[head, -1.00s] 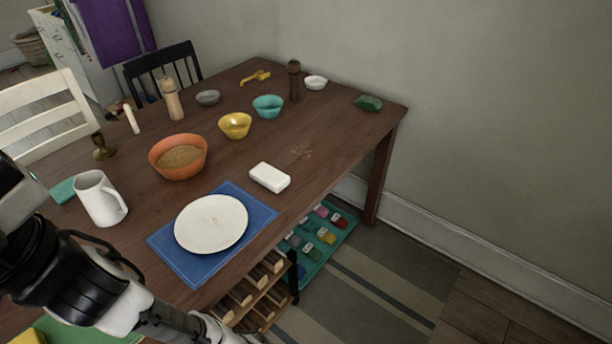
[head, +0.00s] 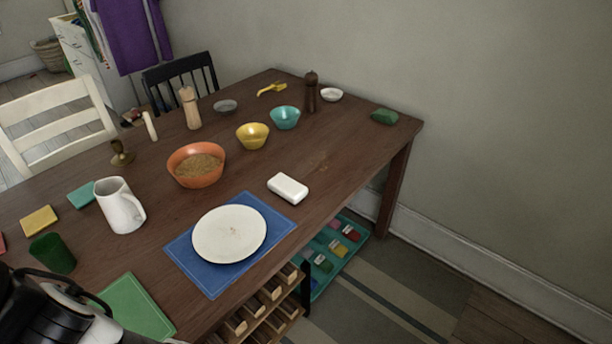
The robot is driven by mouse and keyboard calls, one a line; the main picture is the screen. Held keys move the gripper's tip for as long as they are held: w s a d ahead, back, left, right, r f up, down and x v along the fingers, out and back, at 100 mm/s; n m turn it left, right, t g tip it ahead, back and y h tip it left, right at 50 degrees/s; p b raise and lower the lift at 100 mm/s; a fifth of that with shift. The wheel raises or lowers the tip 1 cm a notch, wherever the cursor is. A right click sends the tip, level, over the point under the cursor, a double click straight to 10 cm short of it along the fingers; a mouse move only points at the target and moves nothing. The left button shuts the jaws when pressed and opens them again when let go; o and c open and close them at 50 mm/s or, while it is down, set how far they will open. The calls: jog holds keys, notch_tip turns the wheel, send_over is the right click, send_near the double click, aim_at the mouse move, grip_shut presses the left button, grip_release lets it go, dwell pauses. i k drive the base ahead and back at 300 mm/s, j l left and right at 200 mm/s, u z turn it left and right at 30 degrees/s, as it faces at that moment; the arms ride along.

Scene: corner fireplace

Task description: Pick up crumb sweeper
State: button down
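The white, rounded block (head: 288,187), which appears to be the crumb sweeper, lies flat on the dark wooden table (head: 330,205) near its right-hand edge. It sits to the upper right of the blue placemat (head: 188,262), apart from it. Nothing touches or covers it. My gripper is not in view; only part of my arm shows at the lower left corner, well away from the block.
A white plate (head: 229,233) rests on the placemat. An orange bowl (head: 197,180), yellow bowl (head: 252,144) and teal bowl (head: 285,125) stand behind. A white pitcher (head: 119,212) and dark green cup (head: 54,258) are left. Faint crumbs are on bare table right of the block.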

aim_at(293, 193)
jog(key=i+l+z, duration=0.1)
jog(key=i+l, duration=0.15)
jog(key=i, duration=0.15)
jog(key=i+l+z, duration=0.1)
jog(key=i, duration=0.35)
jog(key=l, duration=0.1)
